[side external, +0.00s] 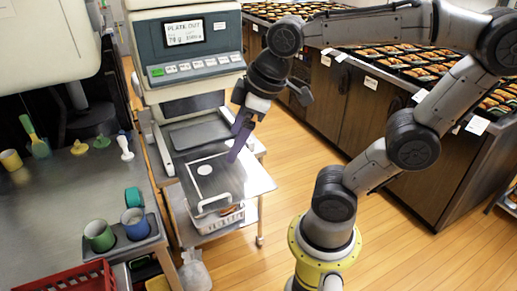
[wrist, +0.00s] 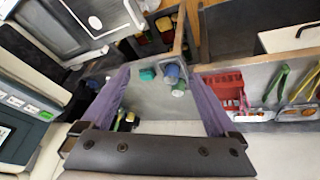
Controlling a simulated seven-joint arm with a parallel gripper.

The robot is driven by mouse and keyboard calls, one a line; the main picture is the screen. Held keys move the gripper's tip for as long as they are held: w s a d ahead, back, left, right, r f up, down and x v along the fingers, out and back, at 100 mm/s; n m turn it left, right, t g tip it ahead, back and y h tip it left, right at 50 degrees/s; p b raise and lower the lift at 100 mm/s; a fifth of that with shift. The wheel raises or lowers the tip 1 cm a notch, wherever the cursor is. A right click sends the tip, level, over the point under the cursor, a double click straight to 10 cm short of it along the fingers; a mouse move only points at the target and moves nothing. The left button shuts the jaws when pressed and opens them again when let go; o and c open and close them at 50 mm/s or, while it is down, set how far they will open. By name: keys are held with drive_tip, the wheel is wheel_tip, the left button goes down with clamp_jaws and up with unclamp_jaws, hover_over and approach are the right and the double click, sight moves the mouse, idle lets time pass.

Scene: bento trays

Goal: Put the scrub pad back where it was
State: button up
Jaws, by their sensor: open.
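A small teal piece (side external: 134,197), which may be the scrub pad, lies on the grey counter (side external: 75,235) just behind two cups; I cannot tell its exact shape. It also shows in the wrist view (wrist: 148,74), within the space between my fingers but farther off. My gripper (side external: 238,143), with purple fingers, hangs over the cart beside the machine, apart from the counter. In the wrist view my gripper (wrist: 160,82) is open, its fingers wide apart with nothing held between them. No marked spot for the pad is clear to me.
A blue cup (side external: 135,224) and green cup (side external: 99,236) sit in a holder at the counter edge. A red crate (side external: 70,280) is in front. A labelled machine (side external: 190,60) stands behind the cart (side external: 255,178). Bento trays (side external: 400,60) fill the right counter. Wooden floor separates them.

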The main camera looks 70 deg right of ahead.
drive_tip(key=s+m, duration=0.1)
drive_tip(key=s+f+m, duration=0.1)
drive_tip(key=s, duration=0.1)
drive_tip(key=s+f+m, duration=0.1)
drive_tip(key=shift+s+f+m+t, duration=0.25)
drive_tip(key=shift+s+m+t, duration=0.05)
